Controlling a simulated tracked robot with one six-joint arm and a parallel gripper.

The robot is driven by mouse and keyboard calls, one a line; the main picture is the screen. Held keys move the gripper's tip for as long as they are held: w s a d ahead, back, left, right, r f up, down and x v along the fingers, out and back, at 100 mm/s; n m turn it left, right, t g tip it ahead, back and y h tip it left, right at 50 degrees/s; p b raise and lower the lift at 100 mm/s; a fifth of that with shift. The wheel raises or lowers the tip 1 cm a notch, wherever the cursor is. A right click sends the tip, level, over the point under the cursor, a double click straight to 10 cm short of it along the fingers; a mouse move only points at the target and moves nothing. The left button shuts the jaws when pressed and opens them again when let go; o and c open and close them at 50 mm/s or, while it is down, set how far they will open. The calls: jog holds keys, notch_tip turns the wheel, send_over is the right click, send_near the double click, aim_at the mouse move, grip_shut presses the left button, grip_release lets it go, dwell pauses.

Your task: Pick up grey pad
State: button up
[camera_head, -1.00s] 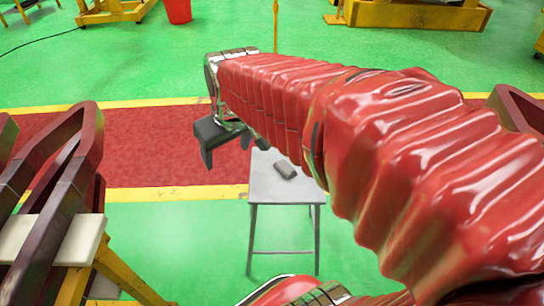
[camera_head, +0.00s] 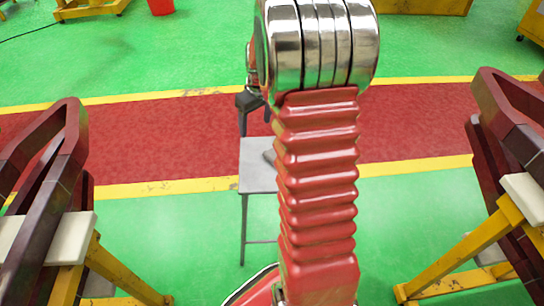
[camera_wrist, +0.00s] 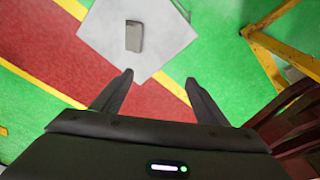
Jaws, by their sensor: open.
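The grey pad (camera_wrist: 133,36) lies on a small light-grey table (camera_wrist: 168,56) in the wrist view. In the head view only an edge of the pad (camera_head: 269,157) shows on the tabletop (camera_head: 254,179), the rest hidden behind my arm. My gripper (camera_wrist: 158,84) is open and empty. In the wrist view its two dark fingers point toward the table, with the pad beyond the fingertips and slightly left of the middle between them. In the head view my gripper (camera_head: 254,112) shows partly, above the far side of the table, largely hidden by my arm.
Dark red coil frames on yellow stands rise at the left (camera_head: 62,190) and right (camera_head: 510,130). A red walkway (camera_head: 170,140) with yellow edges crosses the green floor. A red bin (camera_head: 161,6) stands far back. Floor around the table is clear.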

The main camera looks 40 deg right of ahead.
jog(key=d+f, duration=0.9)
jog(key=f, duration=0.1)
jog(key=shift+d+g, duration=0.25)
jog(key=shift+g, duration=0.05)
jog(key=shift+f, duration=0.15)
jog(key=f, duration=0.2)
jog(key=w+f, duration=0.1)
jog(key=f, duration=0.5)
jog(key=shift+w+f, duration=0.15)
jog(key=shift+w, duration=0.05)
jog(key=shift+f, duration=0.1)
jog(key=shift+w+d+f, duration=0.1)
jog(key=shift+d+f, duration=0.05)
jog(key=shift+f, duration=1.15)
jog(key=shift+w+d+f, duration=0.1)
jog(key=shift+f, duration=1.15)
jog(key=shift+c, duration=0.5)
